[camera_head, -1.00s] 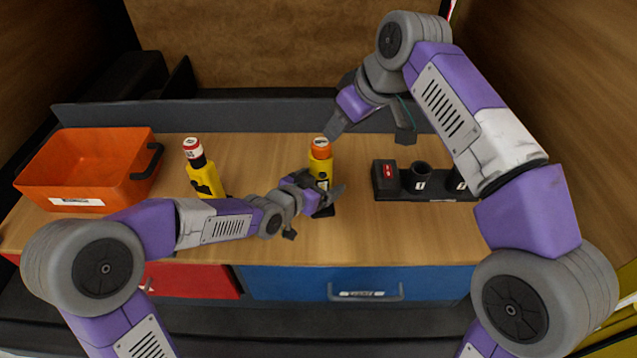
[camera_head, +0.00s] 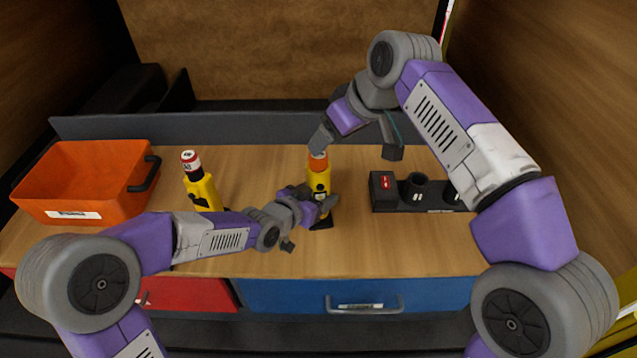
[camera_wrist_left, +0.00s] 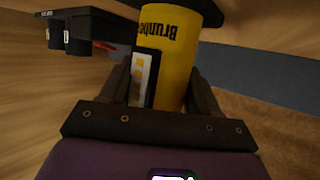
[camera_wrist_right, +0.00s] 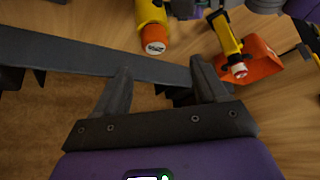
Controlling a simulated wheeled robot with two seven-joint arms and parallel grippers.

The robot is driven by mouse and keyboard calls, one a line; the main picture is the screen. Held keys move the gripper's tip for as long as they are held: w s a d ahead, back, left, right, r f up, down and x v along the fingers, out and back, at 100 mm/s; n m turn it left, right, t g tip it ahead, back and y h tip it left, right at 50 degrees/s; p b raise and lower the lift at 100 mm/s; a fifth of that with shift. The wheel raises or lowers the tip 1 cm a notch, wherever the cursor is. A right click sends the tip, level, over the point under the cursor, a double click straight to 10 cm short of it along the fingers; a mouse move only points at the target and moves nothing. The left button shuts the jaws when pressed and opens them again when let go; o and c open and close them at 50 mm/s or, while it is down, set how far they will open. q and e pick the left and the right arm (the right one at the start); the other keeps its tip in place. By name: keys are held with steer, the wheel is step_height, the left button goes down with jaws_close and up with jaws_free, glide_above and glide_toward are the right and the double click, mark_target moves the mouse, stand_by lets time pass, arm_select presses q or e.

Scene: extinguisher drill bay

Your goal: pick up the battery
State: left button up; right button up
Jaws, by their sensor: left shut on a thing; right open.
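A yellow device (camera_head: 319,184) with an orange cap-like top (camera_head: 317,164) stands upright at the middle of the bench. My left gripper (camera_head: 325,206) is shut around its yellow body, which shows between the fingers in the left wrist view (camera_wrist_left: 175,65). My right gripper (camera_head: 356,145) is open and empty, with one finger just above and partly in front of the orange top. In the right wrist view the orange top (camera_wrist_right: 154,38) lies beyond the open fingertips. I cannot tell which part is the battery. A second yellow device (camera_head: 202,190) with a red and white top stands to the left.
An orange bin (camera_head: 35,190) stands at the far left. A black holder (camera_head: 382,199) with a red label and round sockets stands on the right. A dark ledge (camera_head: 240,128) runs along the back. The bench front has a blue drawer (camera_head: 290,294).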

steer(key=a+m+t+y, duration=0.5)
steer(key=a+m+y, duration=0.1)
steer(key=a+m, duration=0.9)
steer(key=m+t+h, duration=0.9)
steer(key=m+h, duration=0.1)
steer(key=m, duration=1.9)
glide_toward(318, 162)
steer(key=shift+m+h, duration=0.4)
steer(key=w, duration=1.2)
steer(key=shift+r, duration=0.1)
steer(key=c, duration=1.1)
steer(key=shift+c, duration=0.2)
step_height(318, 162, up, 10)
